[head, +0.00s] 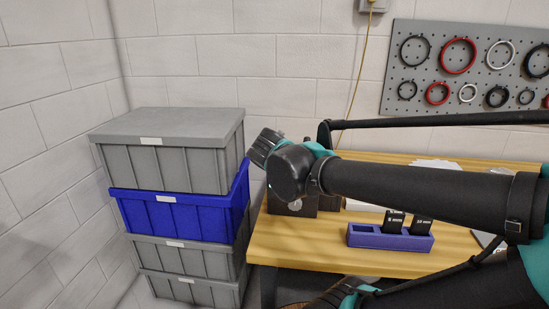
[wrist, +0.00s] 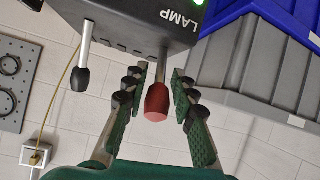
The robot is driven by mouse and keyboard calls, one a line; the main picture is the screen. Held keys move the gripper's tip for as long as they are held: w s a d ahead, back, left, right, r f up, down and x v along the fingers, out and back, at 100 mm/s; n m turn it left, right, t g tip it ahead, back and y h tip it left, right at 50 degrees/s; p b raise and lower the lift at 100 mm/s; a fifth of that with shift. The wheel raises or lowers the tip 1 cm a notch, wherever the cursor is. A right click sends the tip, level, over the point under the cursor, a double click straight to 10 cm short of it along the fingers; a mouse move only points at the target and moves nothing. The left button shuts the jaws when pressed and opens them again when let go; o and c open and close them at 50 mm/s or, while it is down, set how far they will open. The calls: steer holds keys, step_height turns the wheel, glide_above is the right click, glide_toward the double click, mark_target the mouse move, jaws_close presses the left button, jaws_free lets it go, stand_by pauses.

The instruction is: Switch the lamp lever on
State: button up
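In the wrist view, which is upside down, a dark grey box (wrist: 125,17) carries the word LAMP and a lit green light (wrist: 198,3). A metal lever with a red knob (wrist: 157,101) sticks out from it beside the label. A second lever with a black tip (wrist: 80,77) stands to its left. My gripper (wrist: 160,76) is open, with one green finger on each side of the red-knobbed lever. Gaps show between the knob and both fingers. In the head view my arm hides the gripper and the levers; part of a dark box (head: 296,208) shows below my wrist.
Grey and blue crates (head: 175,212) are stacked left of the wooden table (head: 330,255). A purple holder (head: 378,239) with black blocks stands on the table, below my arm. A pegboard with rings (head: 470,70) hangs on the back wall.

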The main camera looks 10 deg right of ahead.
steer(key=shift+o, duration=1.1)
steer(key=v, duration=1.2)
